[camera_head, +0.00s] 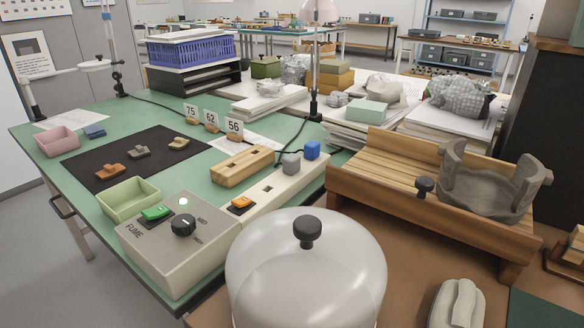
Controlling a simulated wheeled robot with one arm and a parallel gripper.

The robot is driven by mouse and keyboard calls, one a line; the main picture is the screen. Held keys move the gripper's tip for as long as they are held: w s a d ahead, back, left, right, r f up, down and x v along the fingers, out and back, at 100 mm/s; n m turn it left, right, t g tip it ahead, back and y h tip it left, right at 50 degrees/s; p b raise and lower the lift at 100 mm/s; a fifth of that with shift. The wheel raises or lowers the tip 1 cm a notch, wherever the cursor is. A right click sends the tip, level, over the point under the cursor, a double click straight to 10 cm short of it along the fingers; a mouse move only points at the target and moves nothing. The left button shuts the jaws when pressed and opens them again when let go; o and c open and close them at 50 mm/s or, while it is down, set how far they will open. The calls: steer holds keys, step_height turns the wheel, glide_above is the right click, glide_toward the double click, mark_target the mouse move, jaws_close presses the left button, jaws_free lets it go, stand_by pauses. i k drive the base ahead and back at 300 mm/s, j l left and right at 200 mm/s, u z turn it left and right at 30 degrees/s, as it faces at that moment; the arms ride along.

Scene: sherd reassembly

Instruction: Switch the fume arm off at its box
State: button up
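The grey box marked FUME (165,262) stands at the near corner of the green table. On its top are a green rocker switch (156,213), a small lit pale-green lamp (183,201) and a black knob (183,226) with markings around it. I cannot read the knob's setting for sure. A dark post (314,85) with a pale translucent hood (321,10) rises at the table's back; it may be the fume arm, and its top is cut off. My gripper is not in view.
A cream power strip (282,187) with an orange switch (241,204) and grey and blue plugs lies beside the box. A clear dome (305,275) stands close at its right. A green tray (128,200) sits behind it. A wooden rack (400,195) is at right.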

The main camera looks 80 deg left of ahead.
mark_target(159, 210)
steer(key=k+l+u, duration=0.1)
steer(key=u, duration=1.95)
steer(key=i+l+u, duration=0.15)
steer(key=u, duration=1.55)
